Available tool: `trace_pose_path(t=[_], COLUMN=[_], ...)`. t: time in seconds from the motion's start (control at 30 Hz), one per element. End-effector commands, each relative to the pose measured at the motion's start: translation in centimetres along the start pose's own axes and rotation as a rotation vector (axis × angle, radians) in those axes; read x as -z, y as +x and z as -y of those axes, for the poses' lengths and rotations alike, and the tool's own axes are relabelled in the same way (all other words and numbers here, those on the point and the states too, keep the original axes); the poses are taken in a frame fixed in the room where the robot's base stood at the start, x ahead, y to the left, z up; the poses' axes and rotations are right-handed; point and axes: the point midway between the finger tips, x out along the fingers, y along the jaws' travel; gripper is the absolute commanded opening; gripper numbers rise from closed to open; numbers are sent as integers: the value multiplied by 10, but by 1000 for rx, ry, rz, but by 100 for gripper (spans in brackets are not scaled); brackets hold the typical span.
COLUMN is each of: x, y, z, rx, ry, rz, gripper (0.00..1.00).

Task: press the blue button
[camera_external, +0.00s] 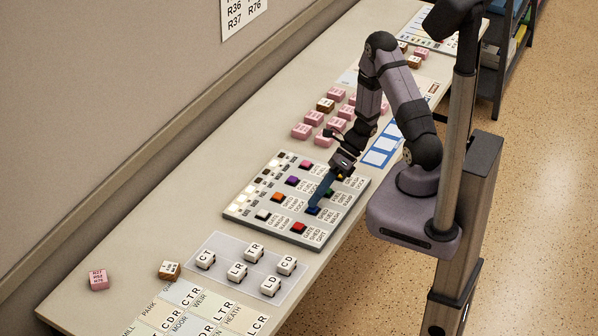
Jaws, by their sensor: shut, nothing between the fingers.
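A grey button panel (240,212) lies on the long desk, with rows of coloured buttons and printed labels. The blue button (313,211) is in the row nearer my base, beside the red button (298,227). My gripper (317,203) points down over this row, its long blue fingers shut and empty. The fingertips are at or just above the blue button and partly hide it. I cannot tell from this view whether they touch it.
Pink blocks (302,131) stand beyond the panel. White lettered cubes (205,260) stand on a pale mat in front. The wall (120,90) borders the desk on the left.

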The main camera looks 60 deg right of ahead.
Motion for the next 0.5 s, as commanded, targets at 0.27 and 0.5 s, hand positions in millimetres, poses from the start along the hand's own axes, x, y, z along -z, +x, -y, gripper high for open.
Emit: trace_pose_path(t=[0.27, 0.5], x=[0, -4], y=[0, -5], z=[0, -4], rx=[1, 1], ry=[0, 0], rz=[-1, -1], gripper=[0, 0])
